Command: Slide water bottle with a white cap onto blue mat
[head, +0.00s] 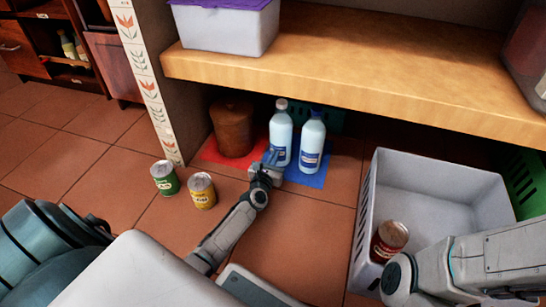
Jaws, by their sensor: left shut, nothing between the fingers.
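A water bottle with a pale, whitish cap (281,128) stands upright on the floor under the wooden shelf. A second bottle with a bluish cap (312,143) stands upright just right of it, on the blue mat (312,179). The pale-capped bottle's base is partly hidden, so I cannot tell how much of it rests on the mat. My left gripper (272,158) is shut and empty, low at the left front side of the pale-capped bottle. It is touching or very close to it. My right gripper is out of view; only its arm shows at the lower right.
A brown pot (233,128) stands on a red mat (213,155) to the left. A green can (164,178) and a yellow can (202,190) stand nearer. A grey crate (440,180) holding a red can (389,241) is at the right. The shelf (350,72) overhangs the bottles.

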